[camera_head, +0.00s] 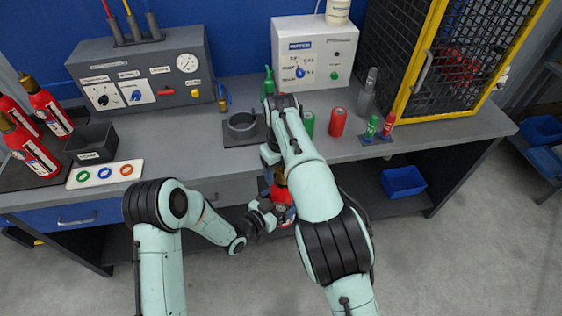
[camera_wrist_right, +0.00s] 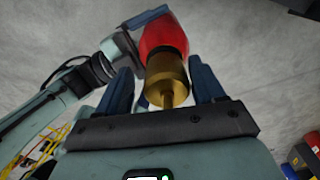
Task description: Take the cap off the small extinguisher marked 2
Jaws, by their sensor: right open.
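A small red extinguisher (camera_head: 279,193) with a brass cap (camera_head: 280,178) hangs in the air in front of the bench. In the right wrist view the red body (camera_wrist_right: 165,38) and the brass cap (camera_wrist_right: 168,78) with its narrow stem face the camera. The number is not visible. My left gripper (camera_head: 270,212) is at the red body, its blue fingers seemingly closed on it; it also shows in the right wrist view (camera_wrist_right: 135,35). My right gripper (camera_wrist_right: 162,85) is open, its blue fingers on either side of the cap with gaps. My right forearm partly hides this in the head view.
The grey bench (camera_head: 215,155) stands behind. It holds larger red extinguishers (camera_head: 50,110), a dark bin (camera_head: 92,143), a white ring card (camera_head: 105,173), a round holder (camera_head: 241,125), a red cylinder (camera_head: 338,122) and a yellow-framed cage (camera_head: 418,75). A blue bin (camera_head: 402,182) sits below.

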